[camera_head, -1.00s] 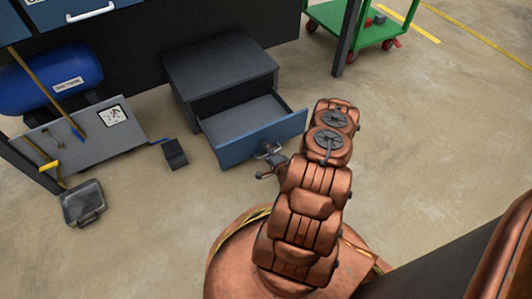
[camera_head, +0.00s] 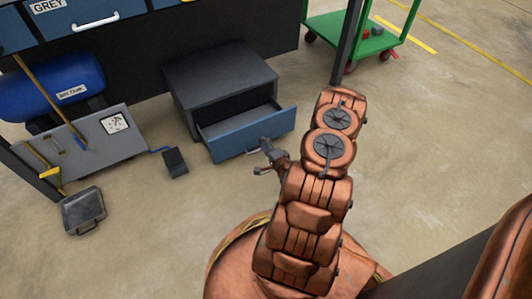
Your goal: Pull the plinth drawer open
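The plinth drawer (camera_head: 240,138) has a blue front and sits in a low dark grey cabinet (camera_head: 215,70) on the floor. The drawer stands partly open, with a strip of its grey inside showing behind the front. My gripper (camera_head: 260,158) is just in front of the drawer face, right of its middle. Its fingers look spread apart, with nothing clear between them. One finger is close to the face; I cannot tell whether it touches. The drawer's handle is not clearly visible.
A grey case (camera_head: 83,211) lies on the floor at left. A small dark block (camera_head: 174,161) stands left of the drawer. A blue tank (camera_head: 55,85) and tool panel (camera_head: 100,145) are further left. A green cart (camera_head: 375,40) stands at the back right. Floor in front is mostly clear.

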